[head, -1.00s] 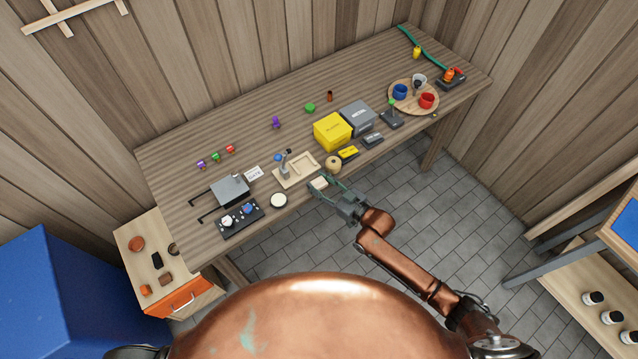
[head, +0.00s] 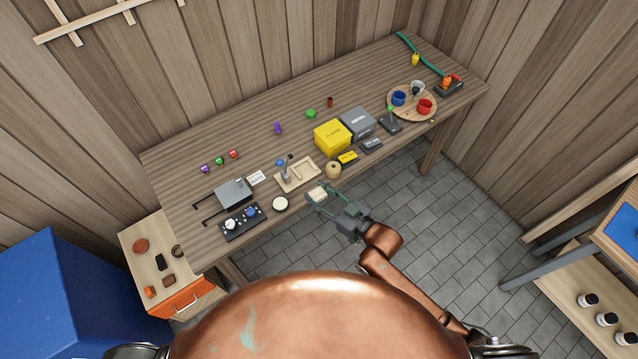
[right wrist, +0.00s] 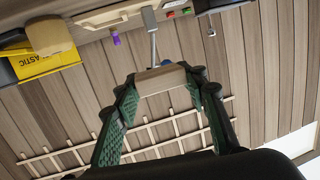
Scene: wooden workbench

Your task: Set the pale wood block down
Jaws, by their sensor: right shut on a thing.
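The pale wood block (head: 318,193) is between the fingertips of my right gripper (head: 320,195), which is shut on it. In the head view the block appears at the bench's front edge, below the light wooden tray (head: 310,180). The right wrist view shows the block (right wrist: 161,79) gripped across its ends by the two green-padded fingers, with nothing seen touching it from below. Its height over the bench is hard to tell. My left gripper is not in view.
The yellow box (head: 332,137) and grey box (head: 358,122) stand behind. The back middle of the bench has free room.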

